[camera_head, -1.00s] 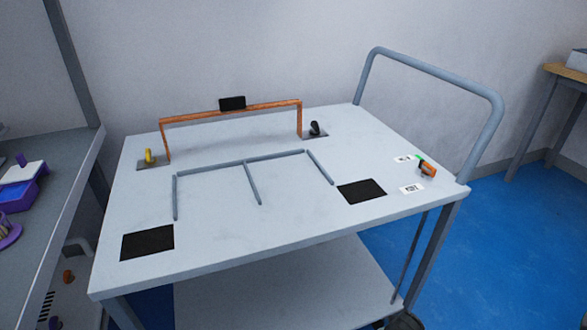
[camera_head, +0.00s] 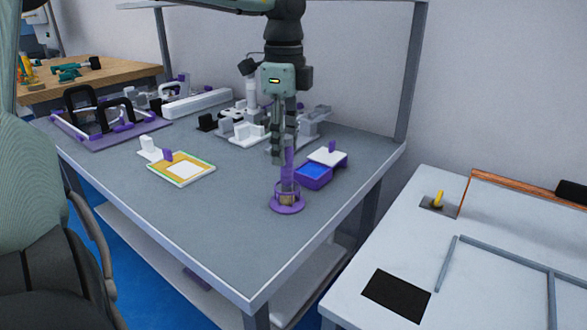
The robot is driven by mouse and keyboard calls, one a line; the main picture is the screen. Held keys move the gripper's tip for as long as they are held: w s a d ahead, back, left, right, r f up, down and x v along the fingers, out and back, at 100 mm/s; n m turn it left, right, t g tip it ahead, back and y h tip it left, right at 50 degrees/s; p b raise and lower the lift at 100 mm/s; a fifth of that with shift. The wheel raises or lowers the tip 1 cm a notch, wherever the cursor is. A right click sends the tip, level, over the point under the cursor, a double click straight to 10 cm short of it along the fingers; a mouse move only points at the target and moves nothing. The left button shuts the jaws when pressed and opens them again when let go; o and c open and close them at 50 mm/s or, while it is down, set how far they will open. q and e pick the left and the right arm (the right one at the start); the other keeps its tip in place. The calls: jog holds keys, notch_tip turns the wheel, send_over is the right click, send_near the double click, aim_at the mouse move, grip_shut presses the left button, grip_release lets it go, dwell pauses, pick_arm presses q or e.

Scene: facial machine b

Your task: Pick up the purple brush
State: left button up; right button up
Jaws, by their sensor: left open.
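The purple brush (camera_head: 289,168) stands upright with its purple handle up and its tan lower part in a round purple holder (camera_head: 287,208), near the right part of the grey table. My left gripper (camera_head: 283,156) points down at the upper handle from above, open. Its fingers overlap the handle in the picture. I cannot tell whether they touch it or are in front of it. My right gripper is not in view.
A purple and blue box (camera_head: 313,175) with a white-topped piece (camera_head: 328,157) stands close right of the brush. A yellow-rimmed tray (camera_head: 182,169) lies to the left. White machine parts (camera_head: 245,130) stand behind. The front of the grey table (camera_head: 215,215) is clear.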

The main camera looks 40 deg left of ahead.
aim_at(287, 169)
pick_arm(q)
jog(key=f, duration=0.5)
jog(key=shift+w+a+f+p, duration=0.15)
jog(key=shift+w+f+p, duration=0.2)
jog(key=shift+w+f, duration=0.05)
grip_shut()
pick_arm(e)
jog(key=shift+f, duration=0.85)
